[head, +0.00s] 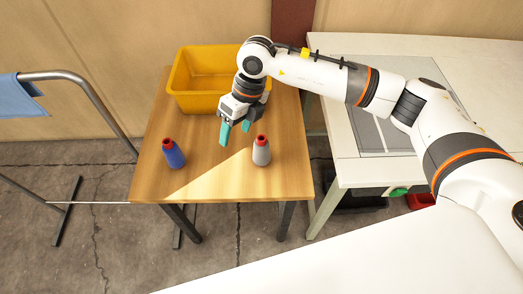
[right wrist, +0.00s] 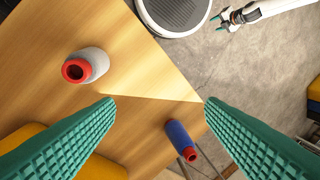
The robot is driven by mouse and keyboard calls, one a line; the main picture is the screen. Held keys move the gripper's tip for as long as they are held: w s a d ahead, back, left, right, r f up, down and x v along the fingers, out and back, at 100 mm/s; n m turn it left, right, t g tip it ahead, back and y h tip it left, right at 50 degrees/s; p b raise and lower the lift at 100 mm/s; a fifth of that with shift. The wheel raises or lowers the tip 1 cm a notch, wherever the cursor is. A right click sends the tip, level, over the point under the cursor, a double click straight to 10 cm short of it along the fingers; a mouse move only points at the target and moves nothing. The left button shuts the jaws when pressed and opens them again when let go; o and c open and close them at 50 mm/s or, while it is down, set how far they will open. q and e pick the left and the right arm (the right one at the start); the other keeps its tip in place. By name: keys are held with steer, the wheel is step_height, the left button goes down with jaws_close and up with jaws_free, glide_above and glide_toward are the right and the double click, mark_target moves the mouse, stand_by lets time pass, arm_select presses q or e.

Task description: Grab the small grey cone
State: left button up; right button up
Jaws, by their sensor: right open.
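The grey cone (head: 261,152) with a red top stands upright on the wooden table, right of centre.
A blue cone (head: 173,154) with a red top stands on the table (head: 215,187) at the left. A yellow bin (head: 186,101) sits at the back. A white workbench (head: 338,130) is on the right. A metal-framed rack (head: 88,92) stands on the left.

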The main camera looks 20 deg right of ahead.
steer(key=w+d+h, duration=0.2)
steer(key=d+h, duration=0.2)
steer(key=d, duration=0.3)
steer(key=p, duration=0.2)
glide_above(261, 138)
steer(key=shift+m+t, duration=0.3)
steer(key=shift+t, duration=0.1)
step_height(261, 138, down, 5)
steer(key=shift+r, duration=0.2)
steer(key=shift+s+f, duration=0.1)
steer(key=shift+f, duration=0.5)
steer(key=shift+f+p, duration=0.35)
steer(key=shift+p, duration=0.15)
step_height(261, 138, down, 4)
steer(key=shift+r+p, duration=0.2)
steer(key=shift+p, duration=0.45)
steer(key=shift+f, duration=0.35)
steer(key=shift+c, duration=0.5)
jaws_close()
